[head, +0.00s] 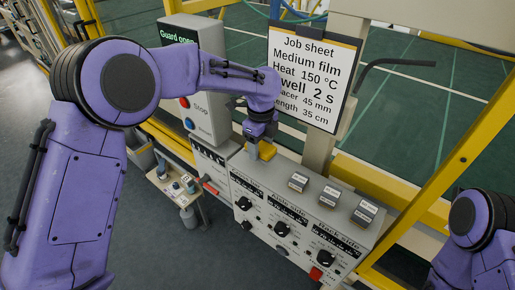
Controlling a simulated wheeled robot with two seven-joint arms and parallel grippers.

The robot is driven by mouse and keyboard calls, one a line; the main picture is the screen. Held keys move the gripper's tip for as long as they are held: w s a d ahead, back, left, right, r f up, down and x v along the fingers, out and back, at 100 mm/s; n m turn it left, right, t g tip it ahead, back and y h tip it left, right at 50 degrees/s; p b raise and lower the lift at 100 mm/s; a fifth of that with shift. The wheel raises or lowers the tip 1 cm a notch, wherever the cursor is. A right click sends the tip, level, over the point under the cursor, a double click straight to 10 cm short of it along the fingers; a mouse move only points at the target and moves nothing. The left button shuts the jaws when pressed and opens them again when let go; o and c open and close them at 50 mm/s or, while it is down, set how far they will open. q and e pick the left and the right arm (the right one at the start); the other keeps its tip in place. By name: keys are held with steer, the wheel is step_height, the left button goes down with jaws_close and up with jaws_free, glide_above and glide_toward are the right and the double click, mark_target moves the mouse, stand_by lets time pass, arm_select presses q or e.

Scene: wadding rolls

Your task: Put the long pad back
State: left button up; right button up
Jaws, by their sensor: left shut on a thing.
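My left gripper (256,141) reaches over the far left end of the grey control console (240,176), below and left of the job sheet. It is shut on a small yellow block (267,151), which may be the long pad; its label is not readable. The fingers and part of the block are hard to make out at this size. The block is close to the console top; I cannot tell whether it touches it. My right gripper is out of view.
A job sheet (309,78) reads medium film, 150 °C. A grey box with a "Guard open" display (179,40) stands behind my left arm. The console front has black knobs (282,229) and a red button (315,273). A small stand (178,186) is at left. Yellow frame bars (440,160) border the right.

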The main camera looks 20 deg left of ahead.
mark_target(260, 143)
arm_select(q)
steer(key=f, duration=0.1)
steer(key=f+p, duration=0.1)
steer(key=f, duration=0.1)
steer(key=shift+w+a+f, duration=0.2)
steer(key=shift+w+f, duration=0.05)
steer(key=shift+w, duration=0.1)
steer(key=shift+f, duration=0.35)
steer(key=shift+f, duration=0.15)
steer(key=o, duration=0.9)
steer(key=shift+o, duration=0.2)
step_height(260, 143, up, 11)
steer(key=shift+r+b, duration=0.1)
steer(key=shift+b, duration=1.1)
steer(key=shift+r, duration=0.6)
